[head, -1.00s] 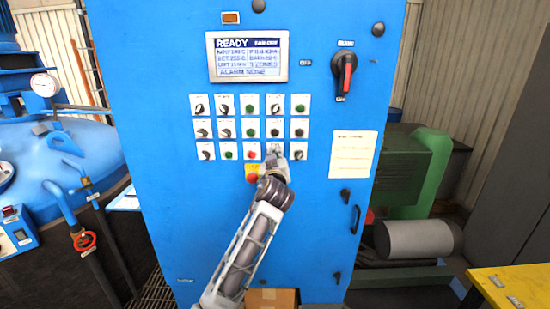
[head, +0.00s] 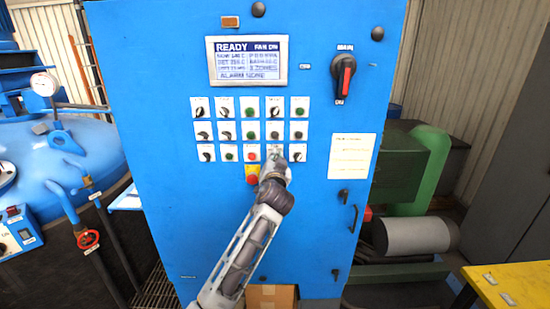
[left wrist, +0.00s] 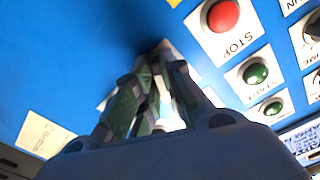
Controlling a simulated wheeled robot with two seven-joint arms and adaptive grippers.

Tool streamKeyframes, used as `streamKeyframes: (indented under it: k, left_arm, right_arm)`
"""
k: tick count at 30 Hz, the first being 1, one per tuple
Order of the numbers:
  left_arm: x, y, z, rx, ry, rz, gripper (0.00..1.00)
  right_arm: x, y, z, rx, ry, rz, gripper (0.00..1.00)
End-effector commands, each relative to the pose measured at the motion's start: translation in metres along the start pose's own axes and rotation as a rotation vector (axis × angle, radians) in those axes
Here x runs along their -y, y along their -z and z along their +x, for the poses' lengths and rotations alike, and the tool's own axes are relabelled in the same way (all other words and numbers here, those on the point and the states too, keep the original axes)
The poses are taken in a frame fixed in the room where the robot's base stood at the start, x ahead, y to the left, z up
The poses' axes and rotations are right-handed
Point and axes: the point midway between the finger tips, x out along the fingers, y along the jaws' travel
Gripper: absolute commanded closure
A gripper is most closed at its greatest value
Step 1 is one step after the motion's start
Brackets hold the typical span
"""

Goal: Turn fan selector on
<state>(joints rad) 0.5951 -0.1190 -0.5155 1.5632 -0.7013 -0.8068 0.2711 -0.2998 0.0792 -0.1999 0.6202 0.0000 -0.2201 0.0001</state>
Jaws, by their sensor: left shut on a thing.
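The blue control cabinet (head: 312,210) fills the middle of the head view, with rows of selectors and buttons on white plates. My left gripper (head: 274,166) is at the bottom row, fourth plate from the left, and is shut on the selector there. The fingers (left wrist: 160,95) cover that selector in the left wrist view, so its pointer is hidden. Part of its white plate (left wrist: 212,97) shows behind them. The cabinet display (head: 247,60) reads READY and FAN ON, with ALARM NONE below. My right gripper is out of view.
The red STOP button (left wrist: 223,15) and a green START button (left wrist: 255,73) sit close beside the fingers. A red emergency button (head: 252,179) on yellow is just left of my gripper. The red-handled main switch (head: 344,77) is at upper right.

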Motion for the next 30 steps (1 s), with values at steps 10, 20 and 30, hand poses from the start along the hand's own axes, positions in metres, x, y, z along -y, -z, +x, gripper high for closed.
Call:
streamKeyframes:
  k: [10,20,30]
  left_arm:
    - [-0.0005,0.0000,-0.0001,0.000,0.000,0.065,1.00]
    - [-0.0006,0.0000,-0.0001,0.000,0.000,0.066,0.84]
    - [-0.0003,0.0000,0.0000,0.000,0.000,0.064,0.68]
  right_arm:
    - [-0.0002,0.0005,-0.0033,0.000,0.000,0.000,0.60]
    - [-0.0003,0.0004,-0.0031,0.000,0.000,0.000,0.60]
    - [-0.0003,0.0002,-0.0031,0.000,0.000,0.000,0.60]
